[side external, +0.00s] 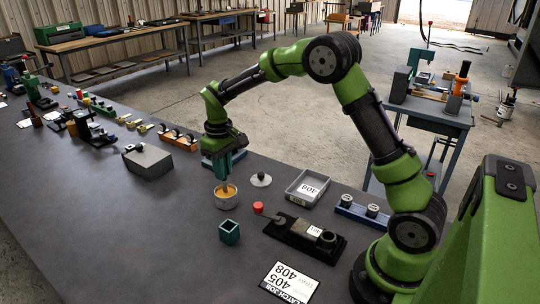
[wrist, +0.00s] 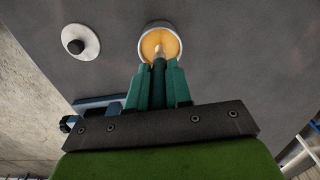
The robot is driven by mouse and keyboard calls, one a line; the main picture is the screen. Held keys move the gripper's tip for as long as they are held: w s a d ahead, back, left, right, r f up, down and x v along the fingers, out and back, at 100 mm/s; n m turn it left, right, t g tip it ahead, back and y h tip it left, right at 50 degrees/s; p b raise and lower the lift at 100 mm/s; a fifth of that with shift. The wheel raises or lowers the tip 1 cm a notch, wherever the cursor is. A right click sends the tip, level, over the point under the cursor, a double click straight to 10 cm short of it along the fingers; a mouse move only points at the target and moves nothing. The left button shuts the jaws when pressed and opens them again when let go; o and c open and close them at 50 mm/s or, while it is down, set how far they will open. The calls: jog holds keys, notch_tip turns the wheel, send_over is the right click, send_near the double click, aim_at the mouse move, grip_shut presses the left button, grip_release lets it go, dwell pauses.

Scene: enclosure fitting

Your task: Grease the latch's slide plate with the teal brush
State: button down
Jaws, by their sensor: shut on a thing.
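My gripper (side external: 226,172) points down over the grease pot (side external: 226,200), its teal fingers shut on the teal brush (wrist: 159,82). In the wrist view the brush's dark teal handle lies between the two fingers, and its pale tip reaches into the orange grease of the pot (wrist: 178,47). How deep the tip sits cannot be told.
An empty teal square holder (side external: 229,233) stands in front of the pot. A grey lid with a black knob (side external: 261,180) lies behind right. A grey tray (side external: 306,188), a blue rack (side external: 362,213) and a printed card (side external: 290,283) are to the right. The bench's front left is clear.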

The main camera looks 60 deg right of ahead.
jog(key=shift+r, duration=3.1)
